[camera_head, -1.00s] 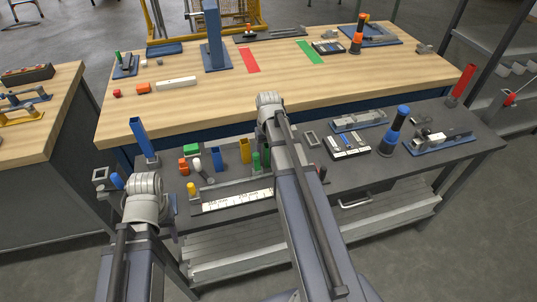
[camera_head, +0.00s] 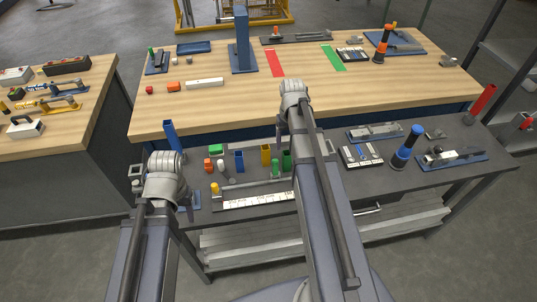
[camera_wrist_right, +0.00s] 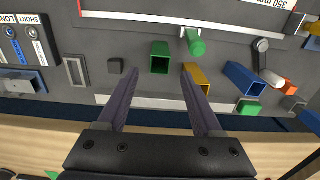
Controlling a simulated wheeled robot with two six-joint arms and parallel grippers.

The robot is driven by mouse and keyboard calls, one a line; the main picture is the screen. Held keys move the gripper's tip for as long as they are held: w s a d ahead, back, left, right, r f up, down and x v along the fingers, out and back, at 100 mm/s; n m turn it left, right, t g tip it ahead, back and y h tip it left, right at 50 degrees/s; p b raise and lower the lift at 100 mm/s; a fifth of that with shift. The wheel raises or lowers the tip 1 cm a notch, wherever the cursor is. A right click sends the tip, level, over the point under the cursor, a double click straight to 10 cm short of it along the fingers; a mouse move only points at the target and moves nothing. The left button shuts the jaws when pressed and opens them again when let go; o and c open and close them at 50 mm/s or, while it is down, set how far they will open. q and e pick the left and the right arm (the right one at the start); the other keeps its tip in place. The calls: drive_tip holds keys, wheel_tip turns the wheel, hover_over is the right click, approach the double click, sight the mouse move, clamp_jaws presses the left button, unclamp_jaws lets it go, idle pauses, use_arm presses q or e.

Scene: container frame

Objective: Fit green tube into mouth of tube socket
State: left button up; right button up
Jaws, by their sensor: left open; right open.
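A green square tube (camera_wrist_right: 160,57) with an open mouth stands on the grey lower shelf, beside a yellow tube (camera_wrist_right: 196,78). The green tube shows in the head view (camera_head: 286,160), just left of my right arm. A small green cylinder (camera_wrist_right: 194,43) is near it. I cannot tell for sure which part is the tube socket; a grey square-mouthed piece (camera_head: 137,172) stands at the shelf's left end. My right gripper (camera_wrist_right: 158,86) is open and empty, its fingers pointing toward the green tube.
A blue tube (camera_wrist_right: 244,80) and an orange piece (camera_wrist_right: 285,86) stand close to the yellow tube. A grey rectangular frame (camera_wrist_right: 76,70) and black cube (camera_wrist_right: 115,66) lie on the other side. A tall blue tube (camera_head: 170,140) rises near my left wrist. The wooden worktop (camera_head: 220,108) lies behind.

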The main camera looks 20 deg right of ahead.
drive_tip(key=s+a+n, duration=0.3)
drive_tip(key=s+a, duration=0.1)
drive_tip(key=a, duration=1.1)
drive_tip(key=shift+s+h, duration=0.15)
drive_tip(key=shift+h, duration=0.15)
drive_tip(key=s+a+n, duration=0.1)
drive_tip(key=s+a, duration=0.2)
drive_tip(key=a, duration=0.1)
drive_tip(key=s+a+n, duration=0.1)
drive_tip(key=s+a, duration=0.1)
drive_tip(key=a, duration=0.2)
drive_tip(key=s+a+n, duration=0.1)
drive_tip(key=s+a, duration=0.2)
drive_tip(key=a, duration=0.1)
drive_tip(key=shift+s+a+r+h, duration=0.1)
drive_tip(key=shift+s+a+h, duration=0.2)
drive_tip(key=shift+s+a, duration=0.1)
drive_tip(key=shift+o, duration=0.4)
drive_tip(key=shift+w, duration=0.1)
